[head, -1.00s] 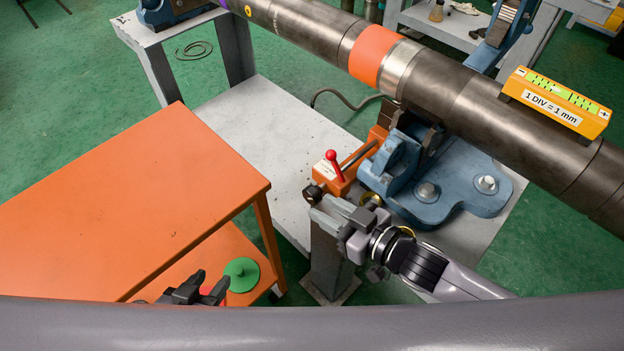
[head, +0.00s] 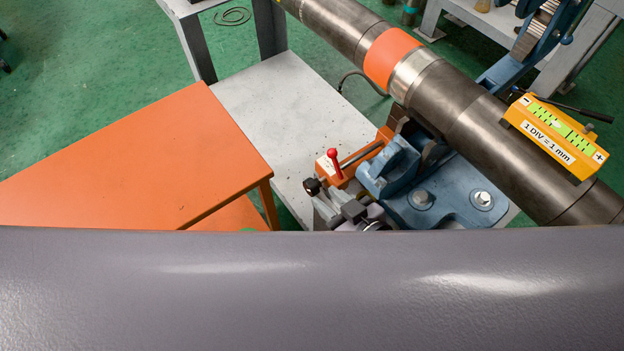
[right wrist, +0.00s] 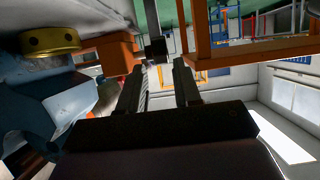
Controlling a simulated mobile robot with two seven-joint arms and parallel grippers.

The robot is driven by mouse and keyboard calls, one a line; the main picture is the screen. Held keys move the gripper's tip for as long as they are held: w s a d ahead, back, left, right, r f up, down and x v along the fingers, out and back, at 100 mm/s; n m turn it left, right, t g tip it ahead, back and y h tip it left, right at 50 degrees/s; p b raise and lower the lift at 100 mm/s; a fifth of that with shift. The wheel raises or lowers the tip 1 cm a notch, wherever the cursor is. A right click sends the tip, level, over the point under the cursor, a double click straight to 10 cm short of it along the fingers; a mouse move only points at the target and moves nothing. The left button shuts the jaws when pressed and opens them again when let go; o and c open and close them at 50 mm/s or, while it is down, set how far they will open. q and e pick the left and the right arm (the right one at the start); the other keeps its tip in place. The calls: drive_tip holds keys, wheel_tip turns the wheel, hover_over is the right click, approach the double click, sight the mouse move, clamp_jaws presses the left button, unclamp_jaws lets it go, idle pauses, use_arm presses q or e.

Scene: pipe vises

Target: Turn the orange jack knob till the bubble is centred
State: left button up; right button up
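The orange jack (head: 334,171) with a red-tipped lever sits at the blue vise (head: 425,200) under the pipe. Its dark knob (head: 312,187) is at the jack's near left end; in the right wrist view the knob (right wrist: 156,49) lies just beyond and between my fingertips. My right gripper (head: 322,202) is at the knob; in the wrist view its fingers (right wrist: 161,80) stand apart with a gap between them. The yellow level (head: 556,133), marked "1 DIV = 1 mm", rests on the pipe; its green vials show, but the bubble is too small to place. My left gripper is hidden.
The steel pipe (head: 460,100) with an orange band runs diagonally across the back. An orange table (head: 120,165) stands left of the grey bench (head: 275,110). My own grey body covers the bottom of the head view.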

sight(316, 193)
drive_tip(key=shift+b+x, duration=0.35)
drive_tip(key=shift+x, duration=3.1)
clamp_jaws()
drive_tip(key=shift+a+f+b, duration=0.1)
drive_tip(key=shift+f+b, duration=0.1)
drive_tip(key=shift+b, duration=0.35)
drive_tip(key=t+y+b, duration=0.1)
drive_tip(key=t+b, duration=0.1)
drive_tip(key=b, duration=0.3)
drive_tip(key=shift+f, duration=0.1)
drive_tip(key=shift+s+t+y+b, duration=0.1)
drive_tip(key=shift+t+y+b, duration=0.35)
drive_tip(key=shift+b, duration=0.8)
drive_tip(key=shift+y+b, duration=0.25)
drive_tip(key=shift+b, duration=0.45)
drive_tip(key=shift+r+t, duration=0.3)
drive_tip(key=shift+t, duration=0.05)
